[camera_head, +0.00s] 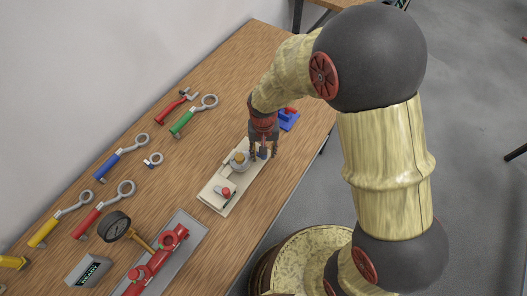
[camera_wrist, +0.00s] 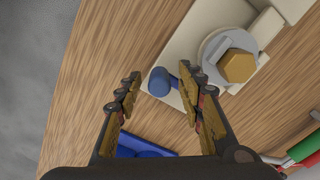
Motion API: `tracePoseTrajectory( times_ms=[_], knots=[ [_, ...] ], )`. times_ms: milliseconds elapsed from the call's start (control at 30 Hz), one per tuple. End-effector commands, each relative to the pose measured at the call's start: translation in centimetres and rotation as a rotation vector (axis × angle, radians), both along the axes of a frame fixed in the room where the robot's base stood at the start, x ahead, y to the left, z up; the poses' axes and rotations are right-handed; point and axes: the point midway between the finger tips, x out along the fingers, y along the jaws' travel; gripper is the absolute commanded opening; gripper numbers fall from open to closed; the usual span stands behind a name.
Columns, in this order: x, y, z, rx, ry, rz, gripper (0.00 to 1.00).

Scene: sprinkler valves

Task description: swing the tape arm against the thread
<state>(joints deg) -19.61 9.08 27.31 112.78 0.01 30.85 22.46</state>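A cream fixture plate (camera_head: 212,187) lies on the bench and also shows in the wrist view (camera_wrist: 190,48). On it stands a round grey holder (camera_wrist: 213,46) with a brass hex fitting (camera_wrist: 238,66); the fitting also shows in the head view (camera_head: 239,157). A blue knob (camera_wrist: 158,80) on a short blue stem, probably the tape arm's end, sits near the plate's edge. My gripper (camera_head: 264,154) is over the plate's far end. In the wrist view, my gripper (camera_wrist: 160,90) is open, its fingers on either side of the knob with gaps. I cannot see any thread clearly.
A red part (camera_head: 224,192) sits on the plate's near end. A blue block (camera_head: 289,121) lies just beyond my gripper. Several wrenches lie to the left, such as a green one (camera_head: 182,122).

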Motion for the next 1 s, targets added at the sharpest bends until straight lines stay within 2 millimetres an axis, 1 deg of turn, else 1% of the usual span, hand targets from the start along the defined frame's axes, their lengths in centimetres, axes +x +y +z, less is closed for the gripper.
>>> tracePoseTrajectory(
  times_ms=[133,267,500,700,833,1000],
  knots=[
    [0.1,0.0,0.5,0.001,-0.001,0.000,0.38],
    [0.1,0.0,2.1,0.002,-0.004,0.000,0.38],
    [0.2,0.1,7.0,0.002,-0.005,0.000,0.38],
    [0.1,0.1,10.3,0.001,-0.003,0.000,0.38],
    [0.1,0.1,11.5,0.000,-0.001,0.000,0.38],
    [0.0,0.0,12.0,0.000,0.000,0.000,0.38]
  ],
)
